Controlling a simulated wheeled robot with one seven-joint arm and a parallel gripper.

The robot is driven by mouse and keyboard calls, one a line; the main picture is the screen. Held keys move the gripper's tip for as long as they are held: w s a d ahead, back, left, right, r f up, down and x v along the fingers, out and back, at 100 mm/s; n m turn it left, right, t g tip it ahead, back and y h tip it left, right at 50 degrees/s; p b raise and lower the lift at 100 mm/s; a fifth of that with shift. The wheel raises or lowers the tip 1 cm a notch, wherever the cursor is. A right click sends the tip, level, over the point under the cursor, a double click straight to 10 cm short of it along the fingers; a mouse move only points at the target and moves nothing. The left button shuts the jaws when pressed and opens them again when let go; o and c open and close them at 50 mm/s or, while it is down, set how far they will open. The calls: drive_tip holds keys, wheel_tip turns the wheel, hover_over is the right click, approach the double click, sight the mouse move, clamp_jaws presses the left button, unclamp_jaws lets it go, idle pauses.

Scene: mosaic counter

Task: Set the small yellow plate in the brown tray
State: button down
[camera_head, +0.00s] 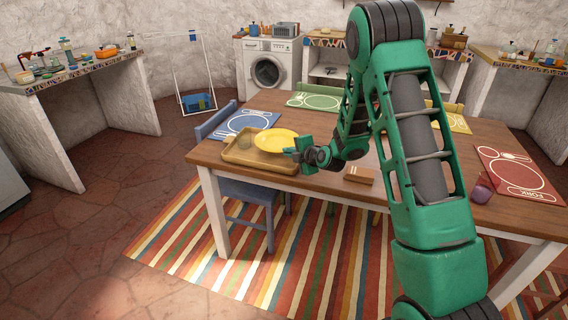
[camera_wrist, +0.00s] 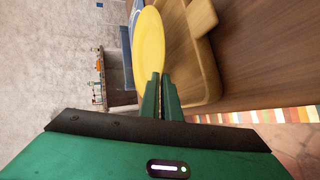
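The small yellow plate (camera_head: 277,140) is over the right part of the brown tray (camera_head: 236,157) in the head view. My gripper (camera_head: 293,150) is at the plate's right edge. In the wrist view, the two green fingers (camera_wrist: 160,92) are close together on the rim of the yellow plate (camera_wrist: 149,45). The brown tray (camera_wrist: 203,60) lies beside the plate there, on the wooden table. The plate looks raised above the tray floor; its underside is hidden. The visible part of the tray's inside looks empty apart from a faint round shape at its back.
The tray sits at the left front corner of the wooden table (camera_head: 330,184). A blue placemat (camera_head: 247,122) lies behind it and a green one (camera_head: 315,102) farther back. A brown block (camera_head: 360,174) lies right of my gripper.

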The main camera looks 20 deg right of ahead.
drive_tip(key=shift+w+f, duration=0.2)
drive_tip(key=shift+f, duration=1.9)
drive_tip(key=c, duration=2.3)
unclamp_jaws()
drive_tip(key=v, duration=1.2)
